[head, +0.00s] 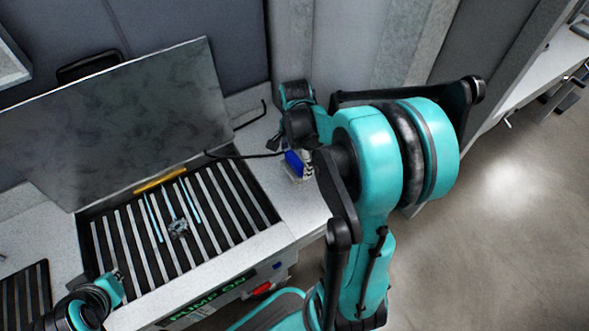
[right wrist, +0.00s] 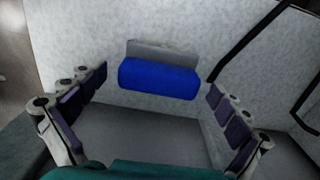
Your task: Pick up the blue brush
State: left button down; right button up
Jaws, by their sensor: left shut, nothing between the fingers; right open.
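The blue brush (head: 293,163) lies on the light worktop to the right of the grate in the head view. In the right wrist view the blue brush (right wrist: 158,78) shows as a blue block with a grey strip along its far side. My right gripper (head: 303,167) is open over the brush. Its fingers in the right wrist view (right wrist: 157,92) stand on either side of the brush, with a gap at both sides. My left gripper (head: 118,280) is shut and empty at the lower left, beside the grate; its fingertips are hard to make out.
A slatted black grate (head: 238,207) carries light-blue strips and a small grey part (head: 178,228). A large grey panel (head: 120,110) leans behind it, with a yellow piece (head: 160,180) at its foot. A black cable (head: 240,156) runs near the brush. My right arm hides the worktop's right side.

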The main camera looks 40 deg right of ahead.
aim_at(295, 160)
jog(key=shift+f, duration=0.75)
jog(key=shift+r, duration=0.1)
jog(key=shift+c, duration=0.6)
jog(key=c, duration=1.2)
notch_tip(295, 160, up, 9)
jog(key=p, duration=0.3)
jog(key=shift+p, duration=0.35)
jog(key=shift+r, duration=0.5)
